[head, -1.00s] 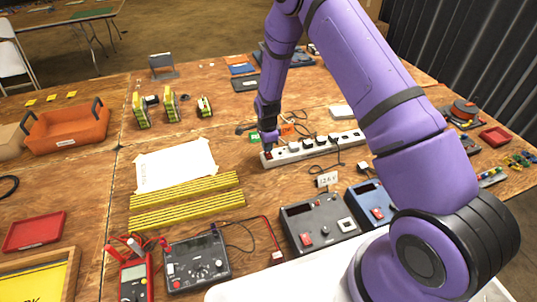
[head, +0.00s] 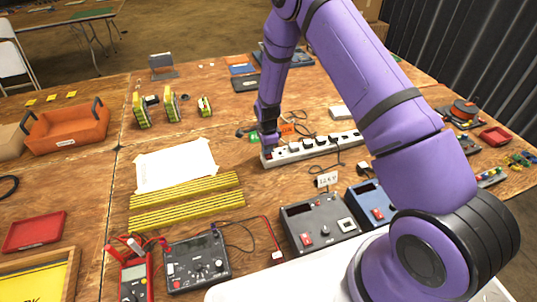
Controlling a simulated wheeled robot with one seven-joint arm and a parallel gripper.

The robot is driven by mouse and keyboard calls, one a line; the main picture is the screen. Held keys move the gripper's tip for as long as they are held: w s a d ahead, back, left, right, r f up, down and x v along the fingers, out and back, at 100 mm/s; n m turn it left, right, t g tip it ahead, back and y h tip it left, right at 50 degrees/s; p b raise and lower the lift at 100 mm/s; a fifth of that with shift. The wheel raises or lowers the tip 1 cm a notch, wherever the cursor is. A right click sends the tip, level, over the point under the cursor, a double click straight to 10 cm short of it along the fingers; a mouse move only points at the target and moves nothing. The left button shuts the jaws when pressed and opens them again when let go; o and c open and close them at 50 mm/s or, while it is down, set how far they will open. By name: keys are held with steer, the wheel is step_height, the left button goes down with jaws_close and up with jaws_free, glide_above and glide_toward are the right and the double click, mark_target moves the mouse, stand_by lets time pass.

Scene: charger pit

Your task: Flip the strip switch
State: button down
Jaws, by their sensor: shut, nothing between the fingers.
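The white power strip (head: 312,147) lies on the wooden table, slanting up to the right, with several black plugs in it. Its left end, where a reddish switch (head: 267,153) partly shows, is just under my gripper (head: 269,146). My gripper points down at this end and is shut with nothing in it. The fingertips are small and dark here, and I cannot tell if they touch the switch. The switch's position is too small to tell.
A dark box with a red switch (head: 320,222) and a blue box (head: 372,204) stand in front of the strip. Yellow-black bars (head: 187,201) and a white sheet (head: 176,165) lie to the left. Cables (head: 291,126) lie behind the strip.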

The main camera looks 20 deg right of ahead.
steer(key=shift+r, duration=3.5)
steer(key=shift+r, duration=0.1)
steer(key=s+d+r+n+t, duration=0.15)
steer(key=s+r+n, duration=0.3)
steer(key=r, duration=1.05)
steer(key=s+d+r+n+t, duration=0.15)
steer(key=s+r+n, duration=0.35)
steer(key=r, duration=1.1)
steer(key=s+d+r+n+t, duration=0.1)
steer(key=s+r+n, duration=0.3)
steer(key=s, duration=1)
steer(key=s+d+r+n+t, duration=0.1)
steer(key=s+d+r+n, duration=0.2)
steer(key=s+r, duration=0.5)
steer(key=s+n, duration=0.1)
steer(key=s, duration=0.5)
steer(key=shift+s, duration=0.3)
